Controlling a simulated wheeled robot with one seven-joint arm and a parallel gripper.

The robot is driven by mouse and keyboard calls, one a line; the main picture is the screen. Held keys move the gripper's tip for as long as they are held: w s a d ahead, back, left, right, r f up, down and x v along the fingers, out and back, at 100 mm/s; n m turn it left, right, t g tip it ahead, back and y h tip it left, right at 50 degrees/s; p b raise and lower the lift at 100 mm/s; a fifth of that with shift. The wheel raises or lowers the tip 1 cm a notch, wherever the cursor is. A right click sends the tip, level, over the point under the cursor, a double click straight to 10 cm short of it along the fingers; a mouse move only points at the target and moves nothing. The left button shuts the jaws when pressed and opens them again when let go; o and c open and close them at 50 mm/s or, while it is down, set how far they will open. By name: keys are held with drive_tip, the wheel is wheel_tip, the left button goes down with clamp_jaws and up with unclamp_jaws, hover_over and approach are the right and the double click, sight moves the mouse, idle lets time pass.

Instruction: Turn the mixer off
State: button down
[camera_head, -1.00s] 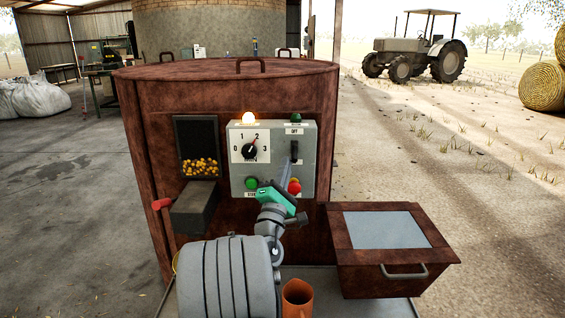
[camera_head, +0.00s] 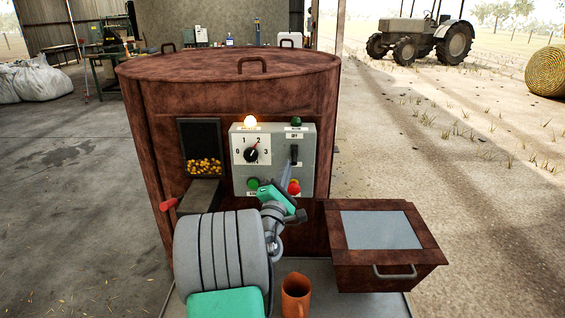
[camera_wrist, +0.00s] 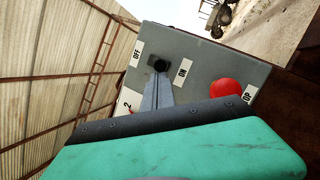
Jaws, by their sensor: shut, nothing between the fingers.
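The mixer is a rusty brown drum (camera_head: 230,75) with a grey control panel (camera_head: 272,185) on its front. On the panel is a black lever switch (camera_head: 294,152), with an OFF label (camera_head: 294,135) above it. In the wrist view the switch's black knob (camera_wrist: 160,64) lies between the OFF label (camera_wrist: 136,53) and the ON label (camera_wrist: 183,73). My gripper (camera_head: 289,166) is shut and empty, its fingertips just below the lever. In the wrist view the fingertips (camera_wrist: 157,82) reach right up to the knob; I cannot tell whether they touch.
A red button (camera_head: 293,187) is close beside my fingers, a green button (camera_head: 252,184) further left. A numbered dial (camera_head: 251,155) is at upper left. A brown box (camera_head: 385,265) juts out at right, and an orange mug (camera_head: 296,293) stands in front.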

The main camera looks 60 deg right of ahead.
drive_tip(key=r+p, duration=0.1)
drive_tip(key=p, duration=0.2)
drive_tip(key=r+y+p, duration=0.1)
drive_tip(key=p, duration=0.3)
drive_tip(key=r+y+p, duration=0.1)
drive_tip(key=p, duration=0.2)
drive_tip(key=shift+s+a+n+p, duration=0.2)
drive_tip(key=shift+a+n+p, duration=0.1)
drive_tip(key=shift+p, duration=0.1)
wheel_tip(320, 180, down, 3)
drive_tip(key=w+a+b, duration=0.2)
drive_tip(key=w+b, duration=0.1)
drive_tip(key=b, duration=0.3)
drive_tip(key=s+a+r, duration=0.2)
drive_tip(key=a+r, duration=0.1)
drive_tip(key=a, duration=0.6)
drive_tip(key=shift+a+r, duration=0.3)
drive_tip(key=shift+a, duration=0.05)
drive_tip(key=shift+s, duration=0.15)
